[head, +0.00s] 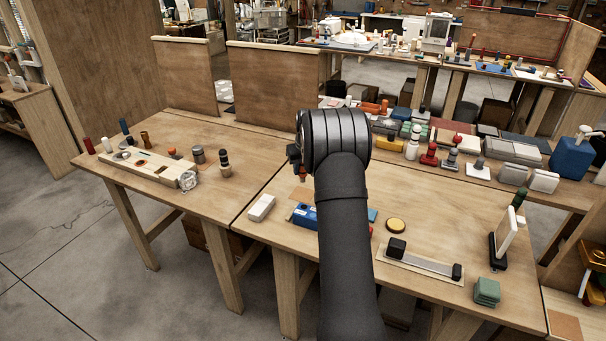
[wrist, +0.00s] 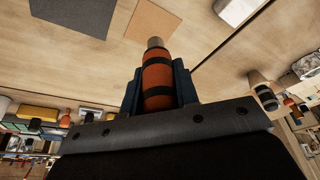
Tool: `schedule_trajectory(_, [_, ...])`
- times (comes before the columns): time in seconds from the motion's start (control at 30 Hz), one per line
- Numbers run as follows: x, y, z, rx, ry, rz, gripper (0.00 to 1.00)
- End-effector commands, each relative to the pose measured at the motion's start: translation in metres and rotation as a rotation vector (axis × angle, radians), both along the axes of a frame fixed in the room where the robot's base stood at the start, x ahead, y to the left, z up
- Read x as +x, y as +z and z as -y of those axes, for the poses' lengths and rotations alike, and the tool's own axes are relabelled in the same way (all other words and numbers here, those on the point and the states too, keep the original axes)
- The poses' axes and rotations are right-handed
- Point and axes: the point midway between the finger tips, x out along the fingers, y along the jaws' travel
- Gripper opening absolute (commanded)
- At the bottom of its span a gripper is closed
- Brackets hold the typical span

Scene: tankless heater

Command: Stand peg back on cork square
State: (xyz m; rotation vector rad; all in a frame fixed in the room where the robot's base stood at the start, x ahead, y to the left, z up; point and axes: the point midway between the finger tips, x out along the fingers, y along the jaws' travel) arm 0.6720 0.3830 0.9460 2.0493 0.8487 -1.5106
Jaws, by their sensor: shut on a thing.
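My gripper (wrist: 158,84) is shut on the peg (wrist: 157,78), which is orange with black bands and a grey metallic end. In the wrist view the peg sits between the two dark fingers, its grey end pointing away from the gripper. The cork square (wrist: 154,18) lies flat and bare on the wooden table, beyond the peg's grey end in that view. The peg is held clear of the square. In the head view my arm hides most of the gripper, and a bit of orange (head: 303,177) shows beside the wrist. I cannot make out the cork square clearly there.
A dark grey square (wrist: 75,14) lies beside the cork. A white block (head: 261,207) and a blue item (head: 303,215) stand near the front edge. A round yellow-topped disc (head: 396,225) and a strip with black blocks (head: 425,262) lie right of my arm. Crowded goods fill the back.

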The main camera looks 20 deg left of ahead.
Motion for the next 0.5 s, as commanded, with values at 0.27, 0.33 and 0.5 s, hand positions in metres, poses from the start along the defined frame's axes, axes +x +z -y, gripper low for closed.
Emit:
schedule_trajectory(0.27, [0.030, -0.018, -0.014, 0.000, 0.000, 0.001, 0.00])
schedule_trajectory(0.33, [0.032, -0.019, -0.015, 0.000, 0.000, 0.001, 0.00])
schedule_trajectory(0.5, [0.032, -0.019, -0.016, 0.000, 0.000, 0.001, 0.00])
